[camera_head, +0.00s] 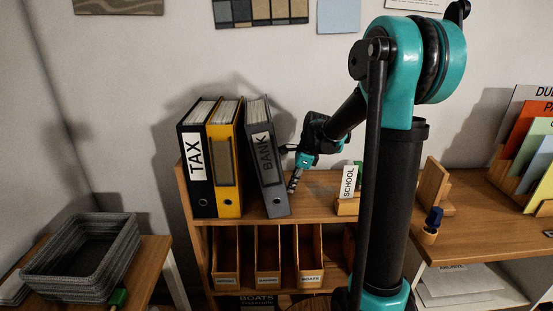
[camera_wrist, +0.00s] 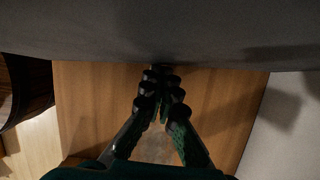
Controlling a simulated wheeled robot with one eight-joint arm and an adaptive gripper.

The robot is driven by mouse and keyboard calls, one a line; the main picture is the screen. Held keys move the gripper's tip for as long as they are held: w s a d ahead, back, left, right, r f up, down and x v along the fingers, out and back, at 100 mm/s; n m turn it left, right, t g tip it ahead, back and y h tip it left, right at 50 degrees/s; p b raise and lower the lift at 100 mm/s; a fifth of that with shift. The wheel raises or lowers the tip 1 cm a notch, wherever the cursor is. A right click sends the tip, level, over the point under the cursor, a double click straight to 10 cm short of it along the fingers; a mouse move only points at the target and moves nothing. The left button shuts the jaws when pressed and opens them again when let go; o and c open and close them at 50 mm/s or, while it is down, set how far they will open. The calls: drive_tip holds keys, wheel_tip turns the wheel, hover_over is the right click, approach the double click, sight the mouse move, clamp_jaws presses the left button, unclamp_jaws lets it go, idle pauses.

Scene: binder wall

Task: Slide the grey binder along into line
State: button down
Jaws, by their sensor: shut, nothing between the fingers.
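The grey binder (camera_head: 267,163), labelled BANK, stands on the wooden shelf. It leans, its top towards the yellow binder (camera_head: 224,165) and its foot further right, with a narrow wedge gap between them at the bottom. The black TAX binder (camera_head: 196,168) stands upright at the left. My gripper (camera_head: 292,186) is shut and empty, low at the right side of the grey binder. Whether it touches cannot be told. In the wrist view, the shut fingertips (camera_wrist: 162,75) point at a broad dark grey surface (camera_wrist: 160,35), likely the binder's side, just above the wooden shelf board (camera_wrist: 225,105).
A SCHOOL card (camera_head: 348,182) stands in a wooden holder right of my gripper, partly near my arm. Wooden magazine boxes (camera_head: 268,255) sit on the level below. A grey basket (camera_head: 85,258) is at the left. Bare shelf (camera_head: 318,205) shows between the binder and the card.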

drive_tip(key=shift+w+a, duration=0.2)
drive_tip(key=shift+a, duration=2.15)
drive_tip(key=shift+d, duration=0.15)
drive_tip(key=shift+s+d, duration=0.2)
drive_tip(key=shift+d, duration=2.2)
drive_tip(key=shift+r, duration=0.1)
wheel_tip(320, 180, up, 10)
